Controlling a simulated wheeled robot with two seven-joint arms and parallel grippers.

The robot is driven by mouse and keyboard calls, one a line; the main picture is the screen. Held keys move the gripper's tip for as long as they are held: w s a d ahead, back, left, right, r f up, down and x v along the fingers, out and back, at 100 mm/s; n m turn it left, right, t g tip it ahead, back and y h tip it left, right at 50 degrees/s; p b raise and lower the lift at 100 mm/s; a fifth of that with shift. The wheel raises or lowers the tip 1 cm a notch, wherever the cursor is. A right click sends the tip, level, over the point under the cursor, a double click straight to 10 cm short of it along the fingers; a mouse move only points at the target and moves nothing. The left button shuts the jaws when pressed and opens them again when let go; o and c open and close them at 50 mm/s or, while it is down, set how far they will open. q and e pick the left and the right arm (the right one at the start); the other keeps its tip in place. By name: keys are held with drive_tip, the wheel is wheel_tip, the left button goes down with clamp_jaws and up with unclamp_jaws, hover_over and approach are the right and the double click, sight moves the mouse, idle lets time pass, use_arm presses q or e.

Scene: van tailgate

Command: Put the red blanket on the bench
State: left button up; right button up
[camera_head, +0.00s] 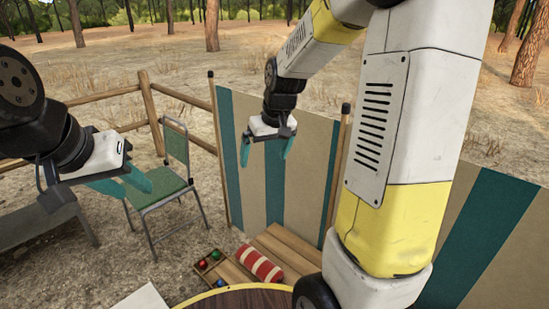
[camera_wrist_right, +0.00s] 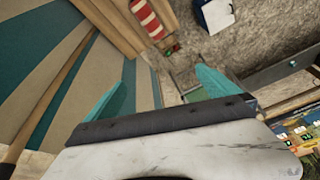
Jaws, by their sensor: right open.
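The red blanket (camera_head: 260,263) is a roll with white stripes. It lies by the edge of a slatted wooden bench (camera_head: 286,243), low in the head view; I cannot tell whether it rests on the slats or beside them. In the right wrist view the blanket (camera_wrist_right: 146,17) is at the top, right of the bench slats (camera_wrist_right: 108,22). My right gripper (camera_head: 267,150) is open and empty, above and apart from the blanket; its teal fingers also show in the wrist view (camera_wrist_right: 160,82). My left gripper (camera_head: 130,185) is at the left, open and empty, in front of the green chair.
A wooden tray (camera_head: 228,284) with coloured balls is left of the blanket. A round dark table (camera_head: 245,299) is at the bottom edge. A striped windbreak (camera_head: 273,190) stands behind the bench. A green folding chair (camera_head: 160,192) and a wooden fence (camera_head: 152,112) are at the left.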

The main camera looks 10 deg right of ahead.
drive_tip(key=s+r+m+t, duration=0.1)
drive_tip(key=s+r, duration=0.3)
drive_tip(key=s, duration=0.6)
drive_tip(key=s+r+m+t, duration=0.1)
drive_tip(key=s+r, duration=0.4)
drive_tip(key=s, duration=0.5)
drive_tip(key=shift+s+r+t+y, duration=0.25)
drive_tip(key=shift+s+t+y, duration=0.05)
drive_tip(key=shift+d, duration=0.1)
